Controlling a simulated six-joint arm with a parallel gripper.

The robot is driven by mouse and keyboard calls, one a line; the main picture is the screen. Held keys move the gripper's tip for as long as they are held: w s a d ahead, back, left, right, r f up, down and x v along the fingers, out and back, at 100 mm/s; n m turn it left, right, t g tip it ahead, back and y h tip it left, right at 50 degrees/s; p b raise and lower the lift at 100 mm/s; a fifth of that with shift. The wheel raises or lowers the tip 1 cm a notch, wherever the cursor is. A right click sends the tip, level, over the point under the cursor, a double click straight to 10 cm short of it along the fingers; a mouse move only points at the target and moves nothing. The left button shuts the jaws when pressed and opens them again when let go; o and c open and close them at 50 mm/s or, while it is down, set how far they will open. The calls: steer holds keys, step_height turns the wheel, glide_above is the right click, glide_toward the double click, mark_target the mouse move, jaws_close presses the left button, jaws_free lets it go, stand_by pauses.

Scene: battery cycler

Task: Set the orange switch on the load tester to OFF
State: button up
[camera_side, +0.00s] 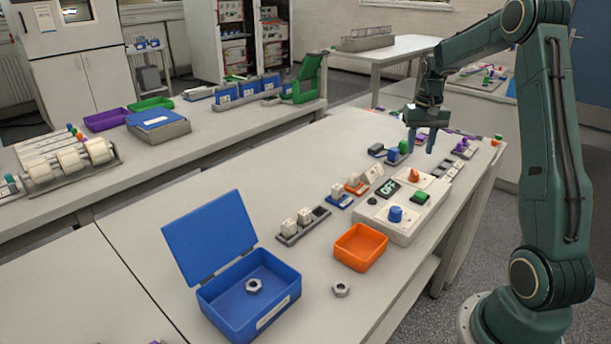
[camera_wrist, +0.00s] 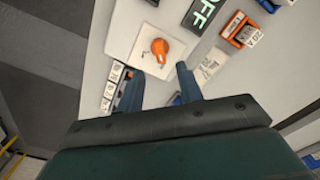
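The load tester (camera_side: 372,211) is a pale box on the bench with a dark display, a blue knob and a green button. Its orange switch (camera_side: 414,175) sits on a white plate at the far end of its top. The switch also shows in the wrist view (camera_wrist: 160,47), with marks beside it too small to read. The display (camera_wrist: 204,13) shows pale green letters that look like OFF. My gripper (camera_side: 421,141) is open and empty above the far end of the tester. In the wrist view its fingertips (camera_wrist: 157,75) are apart, with the switch beyond them, untouched.
Small coloured modules (camera_side: 360,184) line the tester's left side, and others stand behind it. An orange tray (camera_side: 360,247), a metal nut (camera_side: 341,289) and an open blue box (camera_side: 250,296) are nearer the camera.

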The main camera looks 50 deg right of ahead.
step_height(320, 180, up, 7)
steer(key=shift+f, duration=0.15)
stand_by(0.4)
steer(key=s+a+r+n+t, duration=0.1)
steer(key=a+r+n, duration=0.15)
steer(key=a, duration=0.45)
steer(key=s+a+r+n+t+h, duration=0.1)
steer(key=s+a+r, duration=0.15)
steer(key=a, duration=0.45)
steer(key=a+r+n+t, duration=0.1)
steer(key=a+r, duration=0.2)
steer(key=a, duration=0.4)
steer(key=s+a+f+n+t+y, duration=0.1)
steer(key=s+a+f+n, duration=0.3)
steer(key=s+a, duration=0.8)
steer(key=shift+s+n+t, duration=0.4)
steer(key=shift+n+t, duration=0.25)
steer(key=shift+t, duration=0.15)
